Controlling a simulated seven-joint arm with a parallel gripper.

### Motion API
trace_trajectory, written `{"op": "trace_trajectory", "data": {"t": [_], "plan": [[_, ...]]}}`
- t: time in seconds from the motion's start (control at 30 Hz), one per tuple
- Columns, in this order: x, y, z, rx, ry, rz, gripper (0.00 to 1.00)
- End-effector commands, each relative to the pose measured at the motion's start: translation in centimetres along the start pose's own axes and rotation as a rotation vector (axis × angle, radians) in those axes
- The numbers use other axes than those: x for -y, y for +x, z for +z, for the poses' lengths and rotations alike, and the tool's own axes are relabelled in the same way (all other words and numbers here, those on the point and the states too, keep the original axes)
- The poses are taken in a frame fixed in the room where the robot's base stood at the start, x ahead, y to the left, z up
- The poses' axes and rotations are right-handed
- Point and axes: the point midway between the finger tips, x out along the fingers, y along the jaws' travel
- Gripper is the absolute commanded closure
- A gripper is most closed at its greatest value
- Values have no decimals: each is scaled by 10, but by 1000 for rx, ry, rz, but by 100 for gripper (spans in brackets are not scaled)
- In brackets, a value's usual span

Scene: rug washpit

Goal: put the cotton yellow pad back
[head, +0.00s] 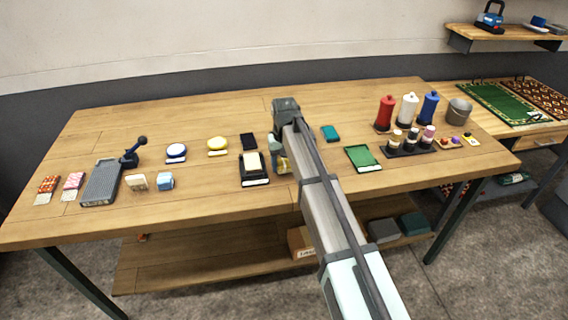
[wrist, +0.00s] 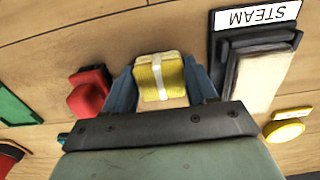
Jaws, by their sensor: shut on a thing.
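My gripper (wrist: 162,88) is shut on a yellow block-like pad (wrist: 158,72) with a pale strip across its face, seen between the fingers in the wrist view. In the head view my gripper (head: 279,152) is low over the middle of the table, and a bit of the yellow pad (head: 283,165) shows beside it. The dark tray labelled STEAM (wrist: 225,50), with a cream pad in it, is just right of the gripper in the wrist view. In the head view this tray (head: 243,174) is just left of it. I cannot tell whether the held pad touches the table.
A red block (wrist: 88,95) lies close left of my fingers in the wrist view; my arm hides it in the head view. A round yellow pad (head: 218,144), a dark block (head: 248,141), a teal block (head: 330,132) and a green tray (head: 364,157) are nearby. Bottles (head: 408,108) stand right.

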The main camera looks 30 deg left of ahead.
Motion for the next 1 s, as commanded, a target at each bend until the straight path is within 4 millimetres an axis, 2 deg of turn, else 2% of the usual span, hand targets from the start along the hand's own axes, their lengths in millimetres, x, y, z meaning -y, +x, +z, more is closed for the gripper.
{"op": "trace_trajectory", "data": {"t": [0.4, 0.43, 0.67, 0.7, 1.0], "plan": [[0, 5, 0, -1, 0, 0, 67], [0, 5, 0, -1, 0, 0, 42], [0, 5, 0, -1, 0, 0, 20], [0, 5, 0, -1, 0, 0, 18], [0, 2, 0, -1, 0, 0, 18]]}}
